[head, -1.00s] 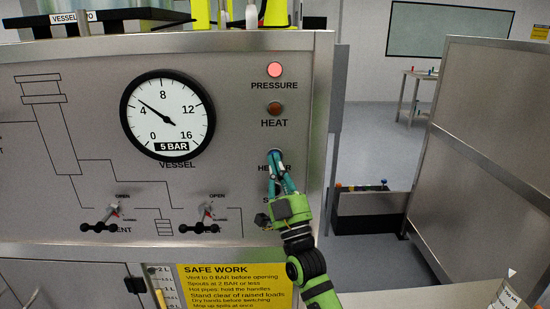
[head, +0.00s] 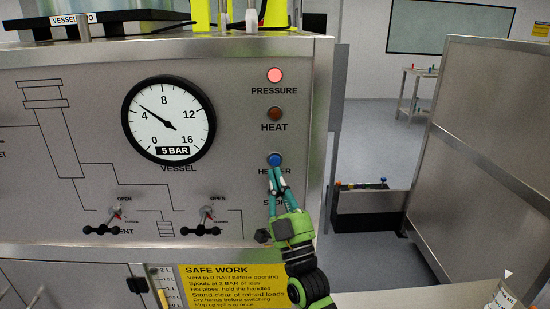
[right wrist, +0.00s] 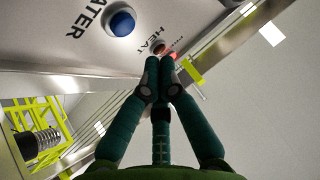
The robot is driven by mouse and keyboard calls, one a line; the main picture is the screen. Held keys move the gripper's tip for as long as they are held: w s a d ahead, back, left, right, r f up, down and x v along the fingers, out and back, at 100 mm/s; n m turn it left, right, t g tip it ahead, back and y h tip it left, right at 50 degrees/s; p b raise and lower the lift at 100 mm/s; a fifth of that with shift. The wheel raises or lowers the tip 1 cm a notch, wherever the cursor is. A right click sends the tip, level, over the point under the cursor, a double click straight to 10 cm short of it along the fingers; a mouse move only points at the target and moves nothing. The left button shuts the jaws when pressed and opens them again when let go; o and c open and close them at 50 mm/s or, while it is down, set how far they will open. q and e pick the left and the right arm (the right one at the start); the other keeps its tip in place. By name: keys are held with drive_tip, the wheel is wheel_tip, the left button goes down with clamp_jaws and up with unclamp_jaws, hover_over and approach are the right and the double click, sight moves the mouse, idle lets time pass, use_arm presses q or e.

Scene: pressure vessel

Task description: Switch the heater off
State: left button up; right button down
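The blue heater button (head: 275,160) is on the grey panel, just above the HEATER label. It also shows in the right wrist view (right wrist: 122,22), to the left of my fingers. The HEAT lamp (head: 274,114) above it is dark red and looks unlit. My right gripper (head: 274,173) is shut and empty, with its tips just below the blue button. In the right wrist view the fingertips (right wrist: 159,64) are together, apart from the button. The STOP label is partly hidden behind my fingers. My left gripper is not in view.
The PRESSURE lamp (head: 275,75) glows red. Two valve handles (head: 207,217) (head: 117,218) sit low on the panel, above a yellow safety sign (head: 233,285). A metal partition (head: 480,140) stands at the right.

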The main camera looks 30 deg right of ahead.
drive_tip(key=shift+s+a, duration=0.25)
drive_tip(key=shift+s, duration=0.25)
drive_tip(key=shift+s+a, duration=0.2)
drive_tip(key=shift+s, duration=0.25)
drive_tip(key=shift+f, duration=0.1)
drive_tip(key=w+a+f+n+g+y, duration=0.1)
drive_tip(key=w+f+g, duration=0.15)
drive_tip(key=f, duration=0.85)
drive_tip(key=w+a+f+n+g+y, duration=0.15)
drive_tip(key=f+g, duration=0.25)
drive_tip(key=f, duration=0.8)
drive_tip(key=s+a+f+g+y, duration=0.1)
drive_tip(key=s+f+g, duration=0.25)
drive_tip(key=f, duration=0.85)
drive_tip(key=s+a+f+g, duration=0.2)
drive_tip(key=s+f+g, duration=0.15)
drive_tip(key=f, duration=0.75)
drive_tip(key=s+f+g, duration=0.6)
drive_tip(key=s+f, duration=1.2)
drive_tip(key=s+d+f+g, duration=0.1)
drive_tip(key=s+f, duration=0.3)
drive_tip(key=s, duration=0.7)
drive_tip(key=s+d+f+g, duration=0.1)
drive_tip(key=s+f+g, duration=0.3)
drive_tip(key=s, duration=0.8)
drive_tip(key=shift+s+f+g+h, duration=0.2)
drive_tip(key=shift+s+g+h, duration=0.05)
drive_tip(key=shift+g+h, duration=0.1)
